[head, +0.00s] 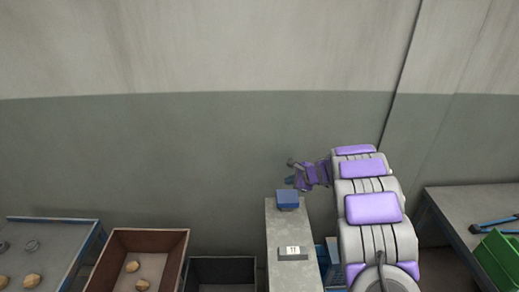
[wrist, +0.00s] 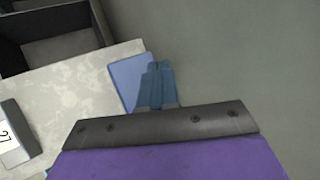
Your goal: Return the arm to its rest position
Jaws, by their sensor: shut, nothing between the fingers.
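My arm, grey with purple pads, stretches forward over the right of the head view. My gripper (head: 290,180) is at its far end, just above and behind a small blue block (head: 288,200) on the end of a narrow grey bench (head: 284,226). In the wrist view my gripper's blue fingers (wrist: 158,72) are together with nothing between them. The blue block (wrist: 126,75) shows beside and partly behind them. Whether they touch it I cannot tell.
A device with a small display (head: 293,252) sits on the bench. Left are a dark bin (head: 221,262), a brown bin (head: 155,240) with lumps and a table (head: 60,224). Right are another table (head: 465,200) and a green crate (head: 495,258). A wall stands behind.

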